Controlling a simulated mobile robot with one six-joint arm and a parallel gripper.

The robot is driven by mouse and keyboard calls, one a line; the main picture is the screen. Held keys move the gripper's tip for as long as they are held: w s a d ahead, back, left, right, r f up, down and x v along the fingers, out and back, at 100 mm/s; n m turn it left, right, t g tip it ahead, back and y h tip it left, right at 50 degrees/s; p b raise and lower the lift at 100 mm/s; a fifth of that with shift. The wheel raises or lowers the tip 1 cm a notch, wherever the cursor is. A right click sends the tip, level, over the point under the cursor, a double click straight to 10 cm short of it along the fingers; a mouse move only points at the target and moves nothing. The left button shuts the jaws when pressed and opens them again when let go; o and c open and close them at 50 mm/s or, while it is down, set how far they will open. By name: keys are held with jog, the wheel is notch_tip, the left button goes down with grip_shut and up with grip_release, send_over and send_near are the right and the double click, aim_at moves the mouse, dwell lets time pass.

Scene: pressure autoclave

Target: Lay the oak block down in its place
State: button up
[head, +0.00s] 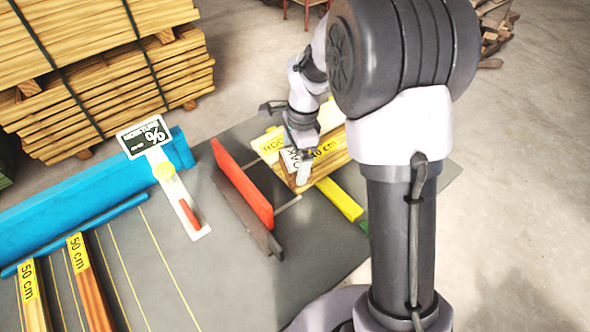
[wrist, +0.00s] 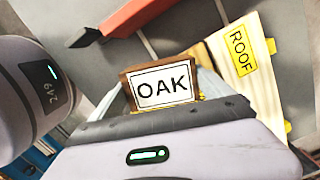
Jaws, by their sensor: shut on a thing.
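The oak block (wrist: 163,86) is brown wood with a white OAK label facing the wrist camera. My gripper (wrist: 168,90) is shut on it, with the fingers at its two sides. In the head view my gripper (head: 299,160) is over the pale wood at the table's right part, and the block shows only partly there. A pale board with a yellow ROOF label (wrist: 240,50) lies just right of the block in the wrist view; the label also shows in the head view (head: 271,145). I cannot tell whether the block touches the wood below.
A red upright fence (head: 242,182) with a grey strip stands left of the gripper. A yellow bar (head: 340,199) lies to the right. A moisture sign (head: 145,136), a blue beam (head: 85,192) and two 50 cm pieces (head: 88,280) are further left. The grey table's front middle is clear.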

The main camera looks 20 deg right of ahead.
aim_at(290, 147)
jog(key=w+m, duration=0.1)
jog(key=m, duration=0.2)
jog(key=w+r+m, duration=0.1)
jog(key=m, duration=0.3)
jog(key=w+m+t, duration=0.1)
jog(key=w+m, duration=0.1)
jog(key=m, duration=0.1)
jog(key=shift+r, duration=0.2)
jog(key=f+m+b, duration=0.1)
jog(key=f, duration=0.2)
jog(key=w+f+m+b, duration=0.1)
jog(key=f+m, duration=0.1)
jog(key=f, duration=0.1)
jog(key=f+m+b, duration=0.1)
jog(key=f+b, duration=0.1)
jog(key=f, duration=0.1)
jog(key=shift+w+d+f+h, duration=0.1)
jog(key=shift+w+f+h, duration=0.1)
jog(key=shift+h, duration=0.2)
jog(key=shift+f+b, duration=0.15)
jog(key=shift+b, duration=0.15)
jog(key=o, duration=1.4)
jog(key=shift+c, duration=0.2)
